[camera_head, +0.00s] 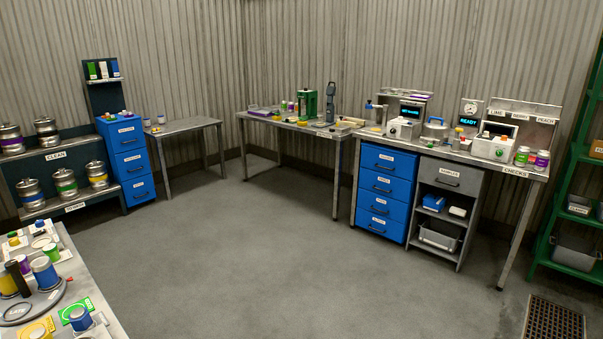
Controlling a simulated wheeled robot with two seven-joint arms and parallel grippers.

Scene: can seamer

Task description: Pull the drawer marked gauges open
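A blue cabinet with several stacked drawers (384,190) stands under the bench at right of centre. Each drawer has a dark handle and a small white label, and all look shut. The labels are too small to read surely, so I cannot tell which one says gauges. A smaller blue drawer unit (127,160) with white labels stands at the left, its drawers also shut. A grey drawer (450,176) with a label sits to the right of the central blue cabinet, shut. Neither of my grippers shows in this view.
Open grey floor (240,250) lies before the cabinets. A keg rack (60,180) stands at the left, a green shelf (575,180) at the right. A floor grate (553,318) is at the lower right.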

